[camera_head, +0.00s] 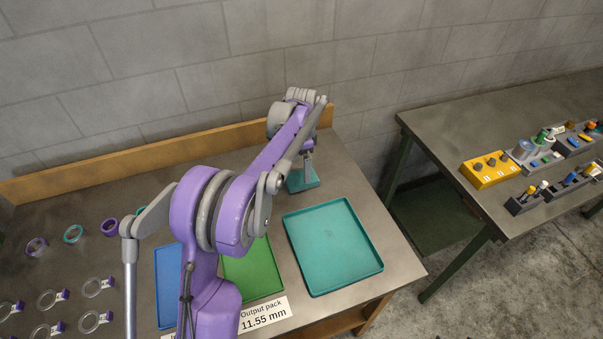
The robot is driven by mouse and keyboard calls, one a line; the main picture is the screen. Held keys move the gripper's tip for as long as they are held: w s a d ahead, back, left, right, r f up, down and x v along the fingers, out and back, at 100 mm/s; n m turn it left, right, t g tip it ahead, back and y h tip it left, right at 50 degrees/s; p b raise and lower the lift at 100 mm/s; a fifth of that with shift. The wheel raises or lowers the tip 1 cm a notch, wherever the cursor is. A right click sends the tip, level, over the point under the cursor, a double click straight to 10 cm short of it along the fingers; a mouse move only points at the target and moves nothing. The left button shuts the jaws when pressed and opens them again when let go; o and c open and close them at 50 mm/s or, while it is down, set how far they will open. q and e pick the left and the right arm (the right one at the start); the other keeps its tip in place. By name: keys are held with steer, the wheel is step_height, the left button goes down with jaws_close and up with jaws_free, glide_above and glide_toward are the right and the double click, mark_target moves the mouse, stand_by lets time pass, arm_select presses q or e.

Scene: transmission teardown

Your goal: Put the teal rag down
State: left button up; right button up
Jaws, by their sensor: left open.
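The teal rag (302,182) is a small flat teal piece on the workbench, behind the teal tray (335,247) and close to the wooden back rail. My left gripper (306,167) is right above it, pointing down, with its jaws open. Whether its fingertips touch the rag is too small to tell. My purple left arm hides part of the bench in front. My right gripper does not show.
A blue tray (167,284) and a green tray (254,272) lie left of the teal tray, partly behind my arm. Several rings with tags lie at the left. A label (263,313) reads "Output pack 11.55 mm". A second table (450,122) holds yellow and grey fixtures.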

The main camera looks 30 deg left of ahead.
mark_target(301, 177)
arm_select(q)
step_height(301, 177, up, 7)
steer(key=s+d+r+n+t, duration=0.2)
steer(key=s+d+r, duration=0.1)
steer(key=s+d, duration=0.4)
steer(key=s+d+f+n+t, duration=0.1)
steer(key=s+d+f+n, duration=0.1)
steer(key=s, duration=0.5)
steer(key=s+d+f+n+t, duration=0.1)
steer(key=s+d+f+n, duration=0.1)
steer(key=s, duration=0.5)
steer(key=s+d+f+n+t, duration=0.1)
steer(key=s+d+f+n, duration=0.1)
steer(key=s+d+f, duration=0.2)
steer(key=shift+s+f+t, duration=0.15)
steer(key=shift+s+f, duration=0.05)
steer(key=shift+s, duration=0.65)
steer(key=shift+s+f+t, duration=0.15)
steer(key=shift+s, duration=0.7)
